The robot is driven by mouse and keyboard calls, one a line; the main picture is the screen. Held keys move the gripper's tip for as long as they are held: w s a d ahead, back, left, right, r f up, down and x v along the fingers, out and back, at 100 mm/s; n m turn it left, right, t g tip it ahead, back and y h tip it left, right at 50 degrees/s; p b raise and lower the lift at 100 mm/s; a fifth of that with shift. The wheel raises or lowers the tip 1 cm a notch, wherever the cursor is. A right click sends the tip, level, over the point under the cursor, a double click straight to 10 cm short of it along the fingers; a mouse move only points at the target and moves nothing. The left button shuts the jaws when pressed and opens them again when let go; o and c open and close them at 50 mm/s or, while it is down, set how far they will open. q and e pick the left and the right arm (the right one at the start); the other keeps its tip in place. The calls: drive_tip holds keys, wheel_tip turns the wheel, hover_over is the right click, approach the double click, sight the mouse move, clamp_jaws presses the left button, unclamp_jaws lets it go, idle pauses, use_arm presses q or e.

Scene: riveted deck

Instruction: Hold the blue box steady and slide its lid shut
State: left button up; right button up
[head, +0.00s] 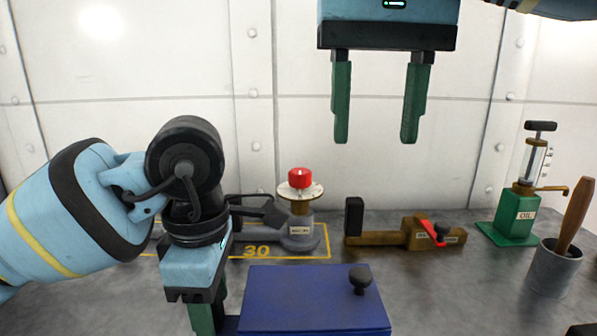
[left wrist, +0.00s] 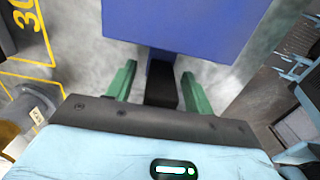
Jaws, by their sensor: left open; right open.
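The blue box (head: 300,300) stands at the bottom middle of the head view, cut off below. A black knob (head: 359,281) stands near the right side of its flat blue top; how far the lid is open cannot be told. My left gripper (head: 212,314) points down at the box's left side. In the left wrist view, the box (left wrist: 185,22) has a dark block-like handle (left wrist: 161,84) between the open green fingers, with gaps visible on both sides. My right gripper (head: 375,138) is open and empty, high above and behind the box.
Behind the box are a grey valve with a red cap (head: 299,179) inside a yellow outline and a brass fitting with a red lever (head: 410,237). At right stand a green oil pump (head: 518,215) and a grey pot with a wooden handle (head: 553,270). A riveted wall closes the back.

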use_arm(q)
wheel_tip(320, 180, up, 11)
drive_tip(key=shift+r, duration=0.1)
idle(0.3)
